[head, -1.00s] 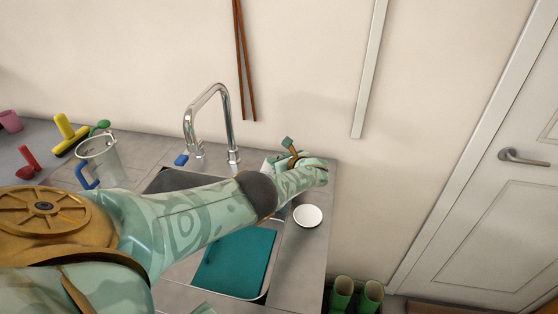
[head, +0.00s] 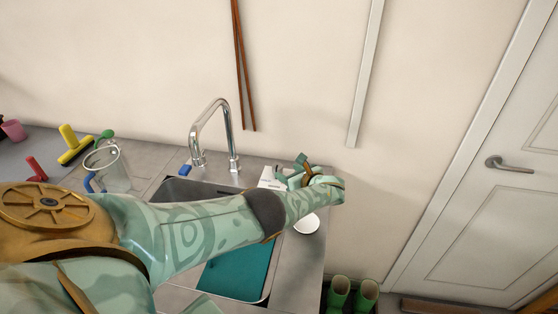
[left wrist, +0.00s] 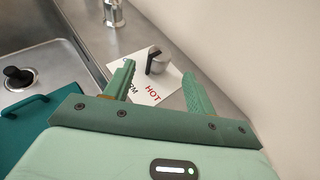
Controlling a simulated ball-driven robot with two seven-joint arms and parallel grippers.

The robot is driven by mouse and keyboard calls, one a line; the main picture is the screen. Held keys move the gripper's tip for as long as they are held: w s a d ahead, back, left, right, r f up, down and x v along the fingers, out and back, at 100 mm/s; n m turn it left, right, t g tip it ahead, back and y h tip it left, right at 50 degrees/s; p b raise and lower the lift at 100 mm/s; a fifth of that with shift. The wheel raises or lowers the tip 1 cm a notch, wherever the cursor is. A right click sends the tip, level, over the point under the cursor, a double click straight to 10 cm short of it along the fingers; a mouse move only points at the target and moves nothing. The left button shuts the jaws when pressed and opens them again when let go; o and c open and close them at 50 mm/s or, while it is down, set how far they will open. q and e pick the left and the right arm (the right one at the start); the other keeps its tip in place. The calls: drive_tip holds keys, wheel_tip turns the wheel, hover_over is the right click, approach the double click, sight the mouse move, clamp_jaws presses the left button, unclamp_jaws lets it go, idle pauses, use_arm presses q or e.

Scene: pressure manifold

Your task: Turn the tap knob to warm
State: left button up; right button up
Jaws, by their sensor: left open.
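The tap knob (left wrist: 157,62) is a small dark and silver knob on a white card (left wrist: 146,88) behind the sink. The card shows red "HOT" and, partly covered by a finger, letters ending in "RM". My left gripper (left wrist: 158,70) is open, its fingers on either side of the knob in the picture, with no visible contact.
The sink (head: 178,192) holds a teal board (head: 240,268). A white dish (head: 306,225) lies just in front of my left gripper. The wall stands close behind. A clear jug (head: 112,170) and a yellow squeegee (head: 72,142) are at the left.

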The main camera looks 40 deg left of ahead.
use_arm(q)
drive_tip(key=p+v, duration=0.3)
drive_tip(key=v, duration=0.5)
use_arm(e)
drive_tip(key=r, duration=0.4)
drive_tip(key=shift+w+r, duration=0.25)
drive_tip(key=shift+r, duration=0.05)
use_arm(q)
drive_tip(key=shift+s+d, duration=0.1)
